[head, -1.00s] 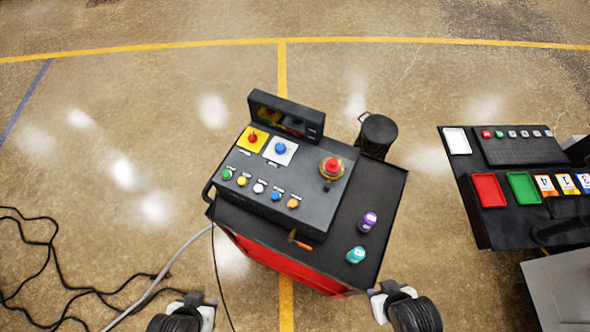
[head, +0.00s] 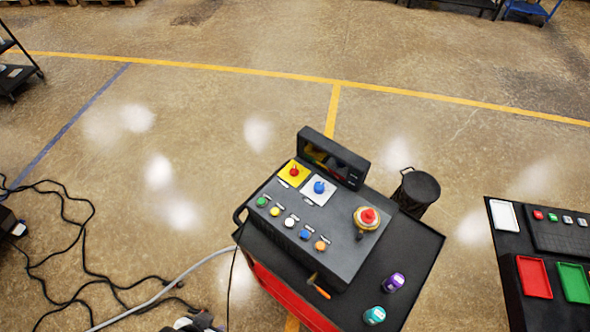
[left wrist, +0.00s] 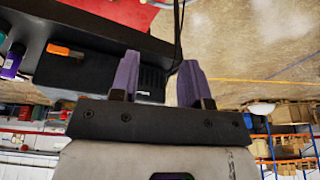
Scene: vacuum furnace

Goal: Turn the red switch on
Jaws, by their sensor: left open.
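The red switch (head: 294,171) is a small red knob on a yellow plate, at the far left of the black control box on the cart. My left gripper shows in the left wrist view (left wrist: 158,76) with two purple fingers apart and nothing between them. Only a blurred bit of my left arm shows at the bottom edge of the head view, in front of the cart and well short of the switch. The switch is not seen in the left wrist view. My right gripper is out of view.
A blue switch (head: 319,187) on a white plate sits beside the red one. Several coloured buttons line the front, with a large red button (head: 368,216) at right. Purple (head: 393,283) and teal (head: 375,315) bottles stand on the cart. A display stands behind. Cables lie at left.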

